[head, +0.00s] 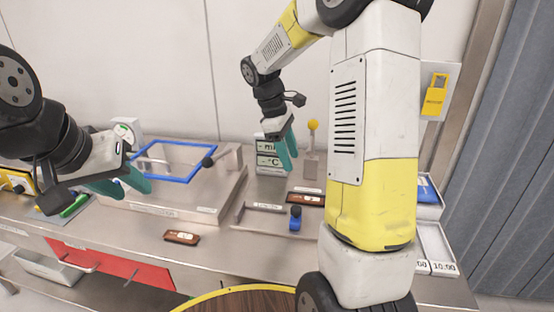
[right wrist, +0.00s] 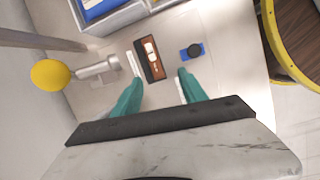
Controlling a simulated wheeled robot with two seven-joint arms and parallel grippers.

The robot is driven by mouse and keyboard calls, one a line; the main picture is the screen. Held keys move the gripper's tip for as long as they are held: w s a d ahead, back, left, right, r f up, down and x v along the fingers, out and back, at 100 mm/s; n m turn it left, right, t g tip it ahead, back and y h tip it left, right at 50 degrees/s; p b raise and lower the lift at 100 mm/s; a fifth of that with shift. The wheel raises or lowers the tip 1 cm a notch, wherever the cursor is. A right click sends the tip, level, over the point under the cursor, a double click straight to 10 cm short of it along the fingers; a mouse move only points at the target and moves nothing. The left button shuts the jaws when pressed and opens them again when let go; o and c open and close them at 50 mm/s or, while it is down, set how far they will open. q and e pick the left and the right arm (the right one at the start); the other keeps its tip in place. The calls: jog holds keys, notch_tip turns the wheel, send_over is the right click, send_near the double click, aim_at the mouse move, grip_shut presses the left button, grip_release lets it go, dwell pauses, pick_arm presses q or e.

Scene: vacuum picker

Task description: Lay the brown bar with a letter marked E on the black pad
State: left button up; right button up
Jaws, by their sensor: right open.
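A brown bar (head: 181,237) with a small pale marking lies on the front of the steel worktop; its letter is too small to read. Another brown bar (head: 305,199) with pale markings lies further right, and in the right wrist view (right wrist: 155,70) it shows a dark border. I cannot tell whether that border is the black pad. My right gripper (head: 287,152) is open and empty, above and behind this second bar, with its teal fingers (right wrist: 160,92) to either side of the bar in the wrist view. My left gripper (head: 122,184) is open and empty over the left of the worktop.
A blue frame (head: 178,180) sits on a raised steel box. A yellow-ball lever (head: 313,125) and a display block (head: 269,160) stand behind. White trays (head: 430,212) lie right. The front worktop is mostly clear.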

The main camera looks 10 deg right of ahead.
jog(key=s+a+r+m+t+y, duration=0.2)
jog(key=s+r+m, duration=0.3)
jog(key=s, duration=0.5)
jog(key=s+a+r+m+t+y, duration=0.3)
jog(key=s+a+r+m+t, duration=0.1)
jog(key=s, duration=0.5)
jog(key=shift+s+a+r+m+t, duration=0.2)
jog(key=shift+s+r+m+t, duration=0.25)
jog(key=shift+m+t, duration=0.35)
jog(key=shift+c, duration=0.4)
